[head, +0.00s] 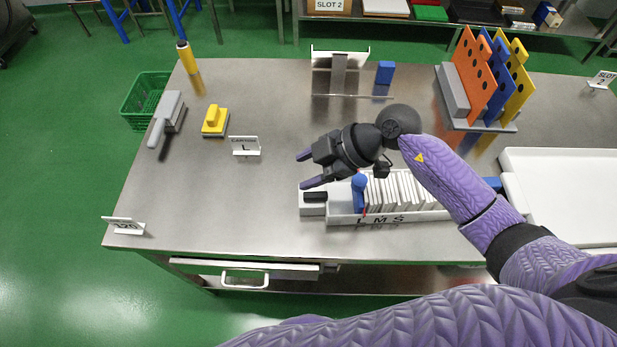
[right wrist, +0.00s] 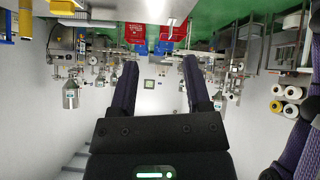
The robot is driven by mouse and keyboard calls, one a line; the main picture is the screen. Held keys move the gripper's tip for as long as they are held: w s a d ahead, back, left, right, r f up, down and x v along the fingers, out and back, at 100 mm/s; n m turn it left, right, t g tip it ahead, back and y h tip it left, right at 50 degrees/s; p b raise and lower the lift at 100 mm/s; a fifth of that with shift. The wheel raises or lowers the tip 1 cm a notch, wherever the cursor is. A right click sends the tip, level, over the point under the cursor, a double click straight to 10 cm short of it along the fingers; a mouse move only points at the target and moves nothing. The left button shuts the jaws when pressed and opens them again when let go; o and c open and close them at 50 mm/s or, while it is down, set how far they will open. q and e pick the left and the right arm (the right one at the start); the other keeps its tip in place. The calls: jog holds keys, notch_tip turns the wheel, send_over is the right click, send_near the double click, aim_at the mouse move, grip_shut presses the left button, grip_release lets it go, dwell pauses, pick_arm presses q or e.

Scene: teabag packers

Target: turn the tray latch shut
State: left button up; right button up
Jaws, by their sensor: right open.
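The white tray (head: 434,215) lies along the table's front and holds a row of upright white packets (head: 400,188). Its front wall carries the letters L, M and S. An upright blue piece (head: 359,190) with a rounded top stands at the left of the row, with a small red part by its foot. A grey block with a black top (head: 314,197) sits at the tray's left end. I cannot tell which of these parts is the latch. My right gripper (head: 308,169) is open and empty, pointing left, above the tray's left end. In the right wrist view its fingers (right wrist: 160,78) are apart.
A yellow block (head: 215,121), a grey-handled tool (head: 167,116) and a card marked L (head: 245,146) stand at the left. A rack of coloured boards (head: 490,80) stands at the back right. A large white tray (head: 550,160) lies right.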

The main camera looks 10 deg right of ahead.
aim_at(319, 194)
jog(key=d+f+m+g+h, duration=0.2)
jog(key=d+f+h, duration=0.1)
jog(key=d+h, duration=0.25)
jog(key=shift+y, duration=0.45)
jog(key=b+x, duration=0.3)
jog(key=x, duration=0.5)
jog(key=shift+w+d+f, duration=0.15)
jog(key=shift+f, duration=0.05)
jog(key=shift+f+b, duration=0.15)
jog(key=shift+b, duration=0.15)
grip_shut()
